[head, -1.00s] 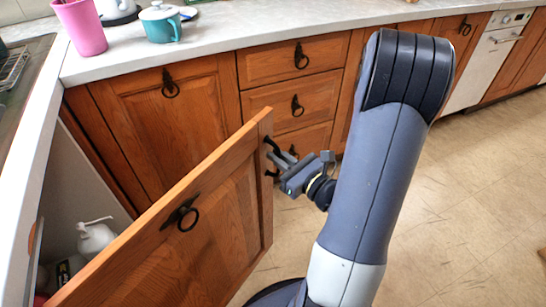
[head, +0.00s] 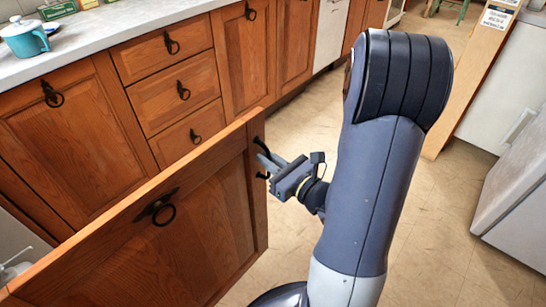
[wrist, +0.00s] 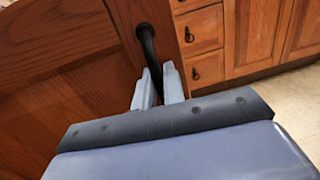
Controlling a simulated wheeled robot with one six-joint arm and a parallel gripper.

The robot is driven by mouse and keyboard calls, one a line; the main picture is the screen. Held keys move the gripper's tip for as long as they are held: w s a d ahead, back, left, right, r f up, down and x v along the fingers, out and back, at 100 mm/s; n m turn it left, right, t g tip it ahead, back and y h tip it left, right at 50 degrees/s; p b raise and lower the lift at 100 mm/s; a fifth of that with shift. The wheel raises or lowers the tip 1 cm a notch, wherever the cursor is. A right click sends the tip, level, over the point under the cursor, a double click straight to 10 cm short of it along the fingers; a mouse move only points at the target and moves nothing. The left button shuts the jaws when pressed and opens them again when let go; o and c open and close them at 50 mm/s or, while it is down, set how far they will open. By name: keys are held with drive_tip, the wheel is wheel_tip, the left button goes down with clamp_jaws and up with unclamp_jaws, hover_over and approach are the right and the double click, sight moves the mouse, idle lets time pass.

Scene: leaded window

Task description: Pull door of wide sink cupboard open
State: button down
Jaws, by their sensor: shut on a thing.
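The wooden cupboard door (head: 190,250) stands swung out from the counter run, its near face towards me. A dark ring pull (head: 163,213) hangs on that face. A black handle (head: 258,141) is at the door's free edge. My gripper (head: 266,168) is at this edge, shut on the handle. In the wrist view, the black handle (wrist: 147,45) runs down from the door (wrist: 60,60) to between my gripper's two fingers (wrist: 160,85). The grip contact itself is partly hidden.
Closed drawers (head: 165,45) and cupboard fronts (head: 70,130) with dark ring pulls line the counter (head: 120,25). A teal mug (head: 24,38) stands on it. The floor (head: 430,210) is clear to the right, up to a white appliance (head: 515,200).

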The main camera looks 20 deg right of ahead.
drive_tip(key=shift+v, duration=0.75)
drive_tip(key=c, duration=1.6)
unclamp_jaws()
drive_tip(key=shift+c, duration=0.2)
drive_tip(key=shift+s, duration=0.1)
drive_tip(key=v, duration=1)
drive_tip(key=shift+s+d, duration=0.15)
drive_tip(key=shift+s, duration=0.15)
